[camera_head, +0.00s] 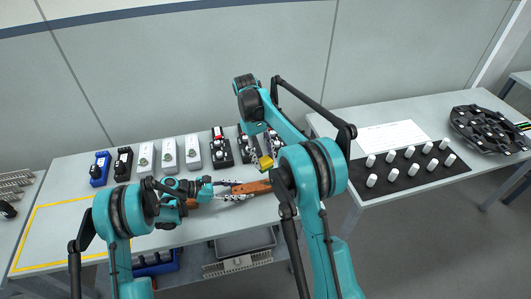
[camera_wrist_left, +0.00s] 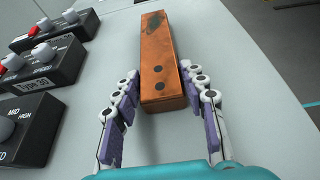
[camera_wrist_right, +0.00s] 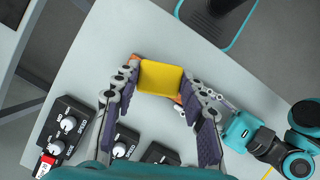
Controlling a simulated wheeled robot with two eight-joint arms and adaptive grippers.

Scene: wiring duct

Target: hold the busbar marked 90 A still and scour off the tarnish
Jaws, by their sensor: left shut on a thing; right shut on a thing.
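The busbar, a copper-orange bar, shows in the head view (camera_head: 253,187) near the table's front edge. In the left wrist view the busbar (camera_wrist_left: 160,55) has a dark tarnish patch near its far end and two dark holes nearer me. I cannot read a 90 A mark. My left gripper (camera_wrist_left: 163,88) is shut on the busbar's near end, a finger on each side. My right gripper (camera_wrist_right: 160,82) is shut on a yellow scouring pad (camera_wrist_right: 160,77). The pad also shows in the head view (camera_head: 266,163). In the right wrist view it covers part of the busbar; contact is unclear.
Black control boxes with knobs (camera_head: 220,150), white boxes (camera_head: 169,154), a blue box (camera_head: 99,170) and a black one line the table's back. Yellow tape (camera_head: 62,204) outlines an area at left. A grey bin (camera_head: 245,242) sits below the front edge. A second table stands right.

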